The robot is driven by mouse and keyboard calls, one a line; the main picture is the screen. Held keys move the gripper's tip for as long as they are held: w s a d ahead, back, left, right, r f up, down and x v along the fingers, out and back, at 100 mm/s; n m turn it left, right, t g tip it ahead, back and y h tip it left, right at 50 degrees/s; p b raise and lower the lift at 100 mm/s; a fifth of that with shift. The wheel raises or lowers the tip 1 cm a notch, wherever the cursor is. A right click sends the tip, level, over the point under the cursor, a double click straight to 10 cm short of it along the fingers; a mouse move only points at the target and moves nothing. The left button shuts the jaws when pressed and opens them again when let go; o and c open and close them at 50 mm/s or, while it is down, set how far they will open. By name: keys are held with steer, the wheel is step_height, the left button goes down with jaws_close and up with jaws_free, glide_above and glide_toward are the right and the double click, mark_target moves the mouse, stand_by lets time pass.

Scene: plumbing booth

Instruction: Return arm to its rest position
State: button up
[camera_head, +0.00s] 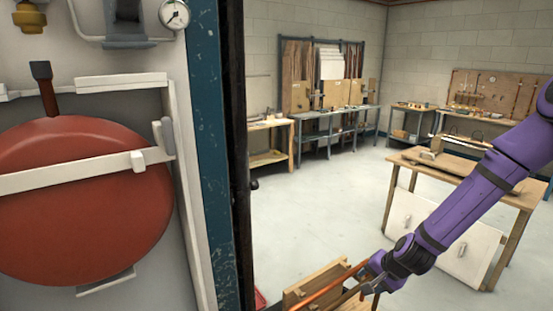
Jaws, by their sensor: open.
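My purple arm (445,225) comes in from the right edge and slopes down to the left. My gripper (371,288) is at its lower end, low in the picture right of centre. The jaws are open, and I see no object held between them. The gripper is just in front of or beside a wooden crate (312,284) with an orange-red bar (325,290) along it. I cannot tell whether the gripper touches the bar.
A red round tank (80,225) with a white strap fills the left, beside a blue post (208,130). A wooden table (478,183) with white panels stands behind my arm. Benches (335,125) line the back wall. Grey floor (320,205) is clear in the middle.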

steer(key=s+d+r+n+h, duration=0.1)
steer(key=s+r+n+h, duration=0.3)
steer(key=r, duration=0.9)
steer(key=s+r+n+y, duration=0.15)
steer(key=s+r, duration=0.35)
steer(key=r, duration=0.8)
steer(key=s+d+r+n, duration=0.1)
steer(key=s+r, duration=0.5)
steer(key=s, duration=0.3)
steer(key=s+d+r+n, duration=0.1)
steer(key=s+r+n, duration=0.1)
steer(key=s+r, duration=0.4)
steer(key=s+h, duration=0.1)
steer(key=s, duration=0.2)
steer(key=shift+s+r, duration=0.2)
steer(key=shift+r, duration=0.2)
